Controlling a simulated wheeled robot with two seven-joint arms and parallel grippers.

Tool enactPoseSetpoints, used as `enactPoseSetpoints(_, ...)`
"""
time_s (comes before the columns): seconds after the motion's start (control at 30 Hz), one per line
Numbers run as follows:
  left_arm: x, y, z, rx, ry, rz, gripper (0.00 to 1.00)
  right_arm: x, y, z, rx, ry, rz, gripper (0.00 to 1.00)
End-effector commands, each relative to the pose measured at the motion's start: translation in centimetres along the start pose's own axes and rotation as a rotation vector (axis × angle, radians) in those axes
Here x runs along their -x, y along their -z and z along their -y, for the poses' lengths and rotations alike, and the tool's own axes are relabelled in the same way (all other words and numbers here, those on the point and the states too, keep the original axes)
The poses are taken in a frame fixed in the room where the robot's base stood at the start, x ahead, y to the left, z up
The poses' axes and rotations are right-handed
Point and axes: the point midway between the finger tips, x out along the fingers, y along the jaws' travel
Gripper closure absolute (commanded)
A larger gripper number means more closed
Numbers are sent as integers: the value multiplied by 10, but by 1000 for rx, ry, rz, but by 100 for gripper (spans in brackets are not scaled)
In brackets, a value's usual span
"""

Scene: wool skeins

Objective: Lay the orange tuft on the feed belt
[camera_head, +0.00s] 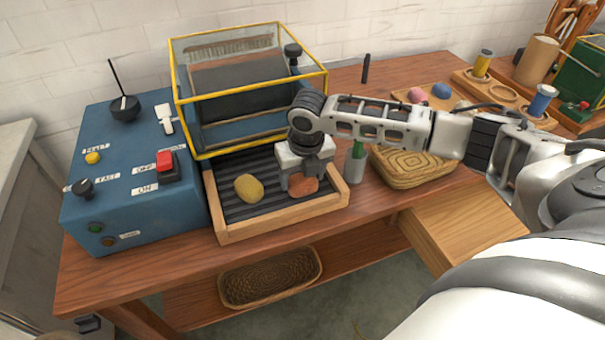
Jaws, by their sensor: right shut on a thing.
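The orange tuft (304,187) is in my right gripper (302,182), which is shut on it. The gripper points down over the right part of the feed belt (256,209), a dark ribbed surface inside a wooden frame. The tuft is at or just above the belt; I cannot tell whether it touches. A yellow tuft (249,188) lies on the belt to the left of it. My right arm comes in from the right and hides part of the belt's back right. My left gripper is not in view.
A blue machine with a red switch (167,166) stands at left. A yellow-framed clear guard (250,90) rises behind the belt.

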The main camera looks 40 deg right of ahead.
Motion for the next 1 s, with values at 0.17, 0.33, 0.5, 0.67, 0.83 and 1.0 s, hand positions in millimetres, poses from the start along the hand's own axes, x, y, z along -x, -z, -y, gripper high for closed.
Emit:
enactPoseSetpoints(0.17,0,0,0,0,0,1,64,-2,0,0,0,0,-1,14)
enactPoseSetpoints(0.33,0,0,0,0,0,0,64,-2,0,0,0,0,-1,14)
enactPoseSetpoints(0.5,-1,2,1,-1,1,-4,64,4,-1,0,0,-1,2,14)
enactPoseSetpoints(0.67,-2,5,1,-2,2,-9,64,28,-1,0,1,-1,3,14)
enactPoseSetpoints(0.83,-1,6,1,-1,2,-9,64,67,-1,0,1,-1,5,14)
enactPoseSetpoints(1.0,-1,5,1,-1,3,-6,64,99,-1,0,0,-1,3,14)
